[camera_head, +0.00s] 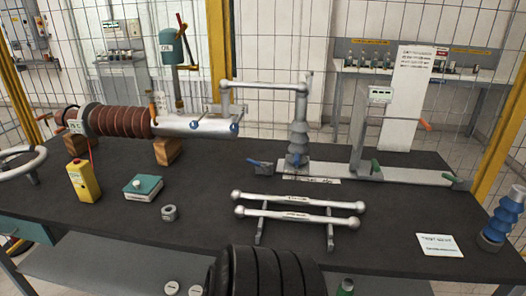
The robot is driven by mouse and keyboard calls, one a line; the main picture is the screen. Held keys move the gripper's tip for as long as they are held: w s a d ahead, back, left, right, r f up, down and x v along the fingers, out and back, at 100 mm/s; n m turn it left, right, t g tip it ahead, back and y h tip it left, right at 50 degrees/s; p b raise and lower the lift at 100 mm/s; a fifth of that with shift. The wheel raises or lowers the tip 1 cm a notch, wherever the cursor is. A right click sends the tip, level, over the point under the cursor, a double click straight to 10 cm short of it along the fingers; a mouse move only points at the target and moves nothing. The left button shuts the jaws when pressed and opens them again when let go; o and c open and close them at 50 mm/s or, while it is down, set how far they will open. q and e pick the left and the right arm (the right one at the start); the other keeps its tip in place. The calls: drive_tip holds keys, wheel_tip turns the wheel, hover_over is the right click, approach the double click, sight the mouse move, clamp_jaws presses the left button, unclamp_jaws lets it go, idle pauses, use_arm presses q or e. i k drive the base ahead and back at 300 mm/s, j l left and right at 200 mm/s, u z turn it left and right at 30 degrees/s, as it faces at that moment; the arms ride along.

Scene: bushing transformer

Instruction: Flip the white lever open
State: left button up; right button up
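A pale grey-white bar (265,86) looks most like the white lever. It runs nearly level from the top of a grey ribbed post (299,138) to the left, where its end bends down toward a silver cylinder (205,126). I cannot tell whether the two touch. A small blue handle (258,163) is at the left of the post's base. Neither of my grippers can be made out.
The dark table (180,225) holds a brown ribbed bushing (122,121) at the left, a yellow box (83,181), a teal box (143,187) and two silver rods (295,202) at the front middle. A black ribbed object (265,272) is at the bottom edge.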

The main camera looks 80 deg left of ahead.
sight(306, 76)
drive_tip(key=j+u, duration=0.1)
drive_tip(key=u, duration=0.35)
drive_tip(key=j+u, duration=0.1)
drive_tip(key=u, duration=0.4)
drive_tip(key=j+u, duration=0.1)
drive_tip(key=u, duration=0.85)
drive_tip(key=i+j, duration=0.05)
